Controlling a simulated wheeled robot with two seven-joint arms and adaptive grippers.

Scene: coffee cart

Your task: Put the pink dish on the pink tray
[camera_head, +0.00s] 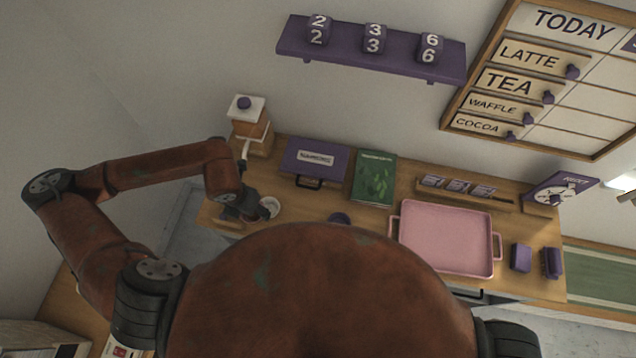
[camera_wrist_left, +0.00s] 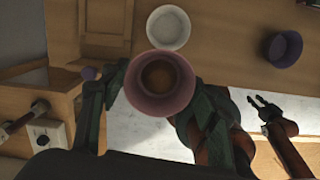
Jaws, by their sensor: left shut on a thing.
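The pink dish (camera_wrist_left: 160,84) is a small round bowl held between the fingers of my left gripper (camera_wrist_left: 148,98), seen from above in the left wrist view. In the head view my left gripper (camera_head: 246,208) is at the left part of the counter beside a white dish, and the pink dish is hidden there. The pink tray (camera_head: 447,238) lies empty on the counter at the right, well away from this gripper. My right gripper (camera_wrist_left: 266,108) shows in the wrist view with its fingers apart and empty, below the counter edge.
A white dish (camera_wrist_left: 168,27) and a dark purple dish (camera_wrist_left: 283,48) stand on the counter. A purple box (camera_head: 315,160), a green book (camera_head: 374,178) and a card rack (camera_head: 458,190) line the back. Purple blocks (camera_head: 521,257) sit right of the tray.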

